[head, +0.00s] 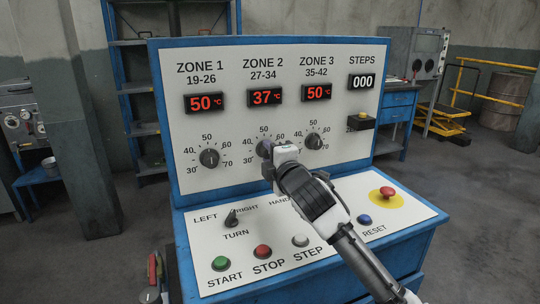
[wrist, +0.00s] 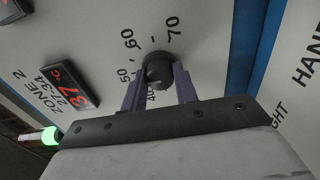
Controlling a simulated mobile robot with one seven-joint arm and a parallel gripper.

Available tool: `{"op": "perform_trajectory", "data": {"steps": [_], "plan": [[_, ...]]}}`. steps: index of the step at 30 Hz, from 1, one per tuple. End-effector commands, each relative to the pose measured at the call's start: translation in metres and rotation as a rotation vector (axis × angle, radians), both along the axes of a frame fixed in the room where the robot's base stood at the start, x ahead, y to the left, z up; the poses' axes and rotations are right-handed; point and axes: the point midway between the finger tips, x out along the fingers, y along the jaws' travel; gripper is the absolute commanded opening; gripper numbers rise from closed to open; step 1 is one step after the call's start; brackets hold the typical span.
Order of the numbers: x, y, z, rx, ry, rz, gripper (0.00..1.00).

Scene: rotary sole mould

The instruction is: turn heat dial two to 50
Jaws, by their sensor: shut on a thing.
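The ZONE 2 heat dial is a dark round knob (wrist: 157,70) on the white panel, with printed marks from 40 to 70 visible around it in the wrist view. My gripper (wrist: 158,82) is shut on this knob, one purple finger on each side. In the head view my gripper (head: 268,152) covers most of the dial, so its pointer cannot be read. The ZONE 2 display (head: 267,96) reads 37 °C in red; it also shows in the wrist view (wrist: 70,84).
Below are a TURN switch (head: 232,218), START (head: 221,264), STOP (head: 262,252) and STEP (head: 300,240) buttons and a red mushroom button (head: 387,192).

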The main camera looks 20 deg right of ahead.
Motion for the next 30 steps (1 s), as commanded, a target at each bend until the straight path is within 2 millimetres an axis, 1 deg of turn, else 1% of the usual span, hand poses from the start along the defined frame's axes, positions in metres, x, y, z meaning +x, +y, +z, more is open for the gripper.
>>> {"op": "perform_trajectory", "data": {"steps": [5,6,10,11,19,22,26,30], "plan": [[0.0,0.0,0.0,0.0,0.001,0.0,0.06],[0.0,0.0,0.0,-0.001,0.001,0.0,0.32],[0.0,0.0,0.0,-0.001,0.001,0.0,0.49],[0.0,0.0,0.0,-0.001,0.0,0.0,0.51],[-0.001,0.0,0.0,-0.002,0.0,0.0,0.51],[-0.007,-0.001,-0.001,-0.001,-0.001,-0.002,0.51],[-0.027,-0.002,-0.002,-0.002,-0.001,-0.003,0.51],[-0.059,-0.003,-0.003,-0.004,-0.001,-0.004,0.51]]}}
